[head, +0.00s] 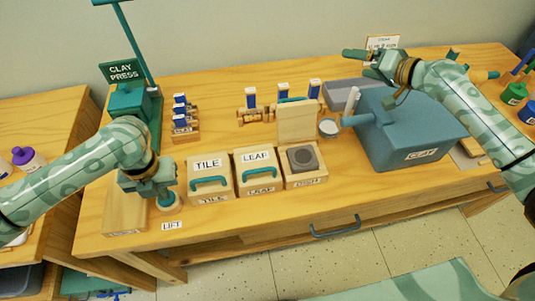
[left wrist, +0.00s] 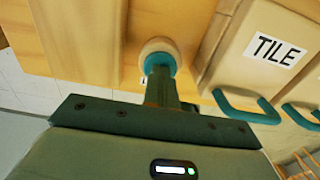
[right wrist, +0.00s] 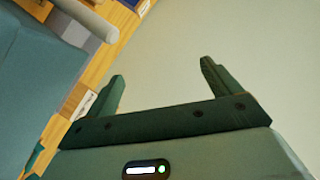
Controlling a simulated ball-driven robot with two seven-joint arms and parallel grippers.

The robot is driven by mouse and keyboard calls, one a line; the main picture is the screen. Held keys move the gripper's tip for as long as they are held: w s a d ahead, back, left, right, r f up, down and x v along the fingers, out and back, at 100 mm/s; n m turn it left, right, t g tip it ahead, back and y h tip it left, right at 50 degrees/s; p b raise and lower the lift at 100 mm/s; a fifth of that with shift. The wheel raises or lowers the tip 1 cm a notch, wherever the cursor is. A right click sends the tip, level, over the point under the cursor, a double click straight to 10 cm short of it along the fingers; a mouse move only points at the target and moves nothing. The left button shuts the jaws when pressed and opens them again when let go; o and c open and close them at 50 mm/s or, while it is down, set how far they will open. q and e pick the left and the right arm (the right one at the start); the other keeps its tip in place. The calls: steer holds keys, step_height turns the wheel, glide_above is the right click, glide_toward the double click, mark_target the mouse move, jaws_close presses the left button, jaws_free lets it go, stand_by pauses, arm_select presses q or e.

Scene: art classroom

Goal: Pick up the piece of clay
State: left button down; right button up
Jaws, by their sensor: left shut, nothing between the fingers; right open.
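No loose piece of clay that I can identify for sure shows. A dark grey round-topped block (head: 303,158) sits in an open wooden box with its lid raised; I cannot tell whether it is clay. A blue-grey bin (head: 400,125) stands at the right with a label that seems to read CLAY; its inside is hidden. My left gripper (head: 165,192) is shut and empty, its tips at a pale, teal-ringed knob (left wrist: 158,52) by the LIFT label (head: 172,225).
Shut boxes labelled TILE (head: 208,163) and LEAF (head: 256,157), with teal handles, stand beside the open box. The clay press (head: 130,105) is at the left back. The table's front strip is mostly clear.

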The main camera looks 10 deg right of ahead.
steer(key=s+a+n+g+y, duration=0.1)
steer(key=a, duration=0.5)
steer(key=s+a+n+g+y, duration=0.1)
steer(key=s+a+n+y, duration=0.1)
steer(key=a, duration=0.4)
steer(key=s+a+f+n+y, duration=0.1)
steer(key=a+n, duration=0.1)
steer(key=a, duration=0.4)
steer(key=shift+s+a+g+y, duration=0.2)
steer(key=shift+g+y, duration=0.1)
steer(key=shift+g, duration=0.1)
steer(key=s+a+r+n+g+y, duration=0.25)
steer(key=s+a+n, duration=0.2)
steer(key=a, duration=0.45)
steer(key=s+a+r+n+g+y, duration=0.1)
steer(key=s+a+n+g, duration=0.25)
steer(key=s+a, duration=0.4)
steer(key=m+g+h, duration=0.3)
steer(key=m+h, duration=0.6)
steer(key=h, duration=0.5)
glide_above(303, 156)
step_height(303, 156, down, 6)
steer(key=shift+h, duration=0.25)
steer(key=f, duration=0.5)
steer(key=shift+s+d+f, duration=0.15)
steer(key=shift+d, duration=0.1)
steer(key=f, duration=0.6)
steer(key=shift+a+f, duration=0.1)
steer(key=shift+a, duration=0.15)
steer(key=c, duration=1.1)
